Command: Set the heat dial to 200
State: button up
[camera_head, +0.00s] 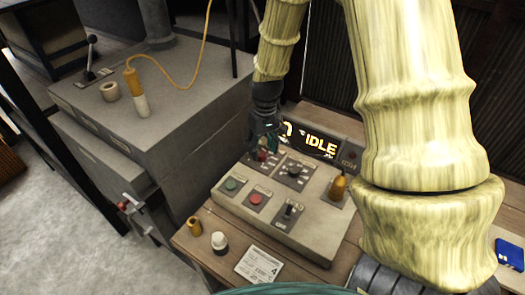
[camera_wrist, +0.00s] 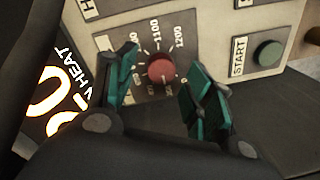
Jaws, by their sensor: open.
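In the head view my gripper (camera_head: 265,137) is over the panel's back left corner, partly hiding the red knob (camera_head: 262,156). The lit display (camera_wrist: 52,100) carries the word HEAT; its digits are partly hidden.
The control panel (camera_head: 315,222) also has a green START button (camera_wrist: 267,54), a red button (camera_head: 255,198), a black dial (camera_head: 294,171) and a toggle switch (camera_head: 289,211). The display (camera_head: 320,147) reads IDLE.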

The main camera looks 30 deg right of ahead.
aim_at(264, 153)
notch_tip(264, 153, up, 10)
jog(key=shift+d, duration=0.25)
dwell(0.7)
